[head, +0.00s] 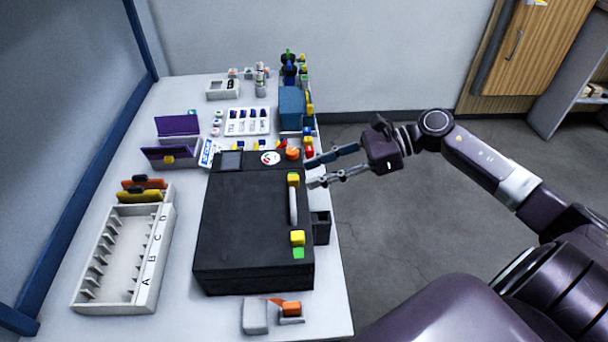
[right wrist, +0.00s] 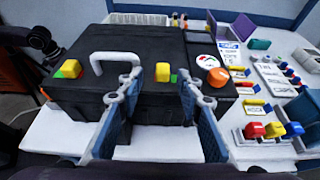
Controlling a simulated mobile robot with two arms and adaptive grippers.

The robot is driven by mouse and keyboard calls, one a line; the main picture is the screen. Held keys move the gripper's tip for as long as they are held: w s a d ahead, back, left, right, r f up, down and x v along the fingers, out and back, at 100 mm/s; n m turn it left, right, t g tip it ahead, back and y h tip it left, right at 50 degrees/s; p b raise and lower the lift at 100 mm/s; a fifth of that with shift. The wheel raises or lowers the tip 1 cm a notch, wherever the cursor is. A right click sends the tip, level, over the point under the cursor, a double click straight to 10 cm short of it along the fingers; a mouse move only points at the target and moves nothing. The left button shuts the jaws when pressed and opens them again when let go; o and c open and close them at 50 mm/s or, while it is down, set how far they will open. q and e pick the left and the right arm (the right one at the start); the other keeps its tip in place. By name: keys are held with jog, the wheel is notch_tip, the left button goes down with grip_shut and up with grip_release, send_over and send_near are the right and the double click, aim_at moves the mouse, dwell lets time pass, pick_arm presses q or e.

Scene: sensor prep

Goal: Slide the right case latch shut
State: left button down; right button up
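A black case (head: 245,220) lies closed on the table, with a pale handle (head: 293,207) on its right side. Two yellow latches flank the handle. The far latch (head: 293,179) is the right one in the right wrist view (right wrist: 162,72); a little green shows at its right edge. The near latch (head: 298,238) has a green patch (head: 298,253) beside it and is at left in the right wrist view (right wrist: 71,68). My right gripper (head: 310,173) is open and empty, its fingers either side of the far latch in the wrist view; contact cannot be told. My left gripper is not in view.
An orange knob (head: 292,154) and a round gauge (head: 270,158) sit on the case's far end. A black open box (head: 321,228) stands right of the case. A white lettered rack (head: 122,262) lies left. A blue box (head: 291,108) stands behind.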

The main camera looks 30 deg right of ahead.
jog(key=shift+v, duration=1.85)
